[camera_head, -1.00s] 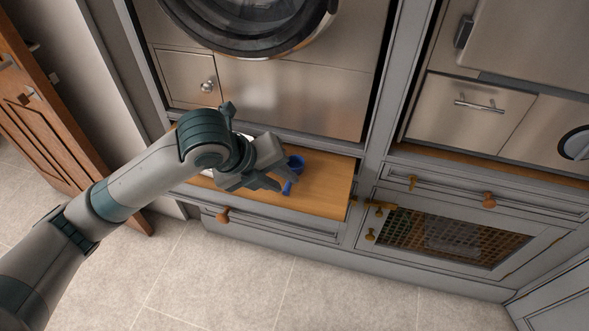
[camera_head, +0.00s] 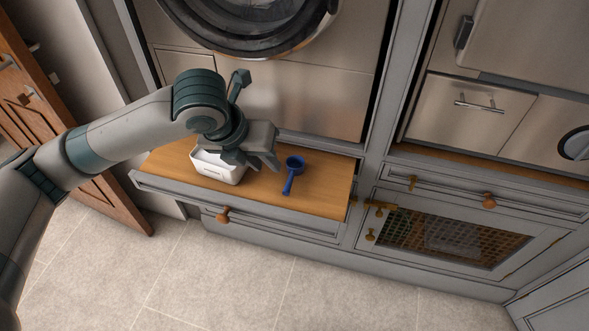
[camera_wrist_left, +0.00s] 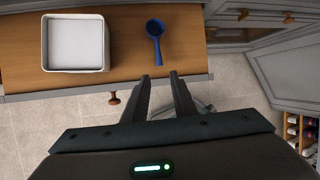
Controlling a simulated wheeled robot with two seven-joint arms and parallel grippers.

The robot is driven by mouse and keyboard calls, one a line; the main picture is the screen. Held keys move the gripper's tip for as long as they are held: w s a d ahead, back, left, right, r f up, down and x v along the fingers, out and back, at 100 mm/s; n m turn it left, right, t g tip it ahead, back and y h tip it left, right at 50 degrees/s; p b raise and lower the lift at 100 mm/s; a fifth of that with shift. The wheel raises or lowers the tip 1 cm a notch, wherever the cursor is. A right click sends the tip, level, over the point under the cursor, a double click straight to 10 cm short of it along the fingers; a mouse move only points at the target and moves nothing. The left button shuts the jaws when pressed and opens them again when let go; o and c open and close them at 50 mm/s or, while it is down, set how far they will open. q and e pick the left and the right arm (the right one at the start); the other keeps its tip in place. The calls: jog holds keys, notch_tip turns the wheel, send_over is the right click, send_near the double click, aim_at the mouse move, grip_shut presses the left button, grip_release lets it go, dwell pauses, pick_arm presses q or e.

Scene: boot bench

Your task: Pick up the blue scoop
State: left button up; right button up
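The blue scoop (camera_head: 291,174) lies on the wooden bench top (camera_head: 325,190), with its round cup toward the back and its handle toward the front edge. It also shows in the left wrist view (camera_wrist_left: 155,38), beyond the fingertips. My left gripper (camera_head: 262,163) is above the bench, left of the scoop and apart from it. In the left wrist view its two fingers (camera_wrist_left: 160,78) stand apart with nothing between them, so it is open and empty. My right gripper is not in view.
A white square bin (camera_head: 218,170) stands on the bench left of the scoop, partly under my left gripper. A front-loading machine (camera_head: 255,25) rises behind the bench. A mesh-front cabinet (camera_head: 450,240) is on the right. Bare wood lies right of the scoop.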

pick_arm(q)
send_near(287, 184)
jog(key=x, duration=0.1)
jog(key=p+x, duration=0.1)
jog(key=x, duration=0.1)
jog(key=shift+s+d, duration=0.1)
jog(key=shift+s, duration=0.25)
jog(key=shift+w+d+f, duration=0.1)
jog(key=shift+w+f, duration=0.05)
jog(key=shift+f, duration=0.3)
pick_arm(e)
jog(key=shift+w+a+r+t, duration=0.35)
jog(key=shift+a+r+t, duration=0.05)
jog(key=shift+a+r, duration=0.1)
pick_arm(q)
jog(key=shift+w+d+f, duration=0.15)
jog(key=shift+w+f, duration=0.1)
jog(key=shift+f, duration=0.2)
jog(key=p+x, duration=0.1)
jog(key=x, duration=0.2)
jog(key=shift+w, duration=0.2)
jog(key=shift+w+f, duration=0.2)
jog(key=shift+f, duration=0.25)
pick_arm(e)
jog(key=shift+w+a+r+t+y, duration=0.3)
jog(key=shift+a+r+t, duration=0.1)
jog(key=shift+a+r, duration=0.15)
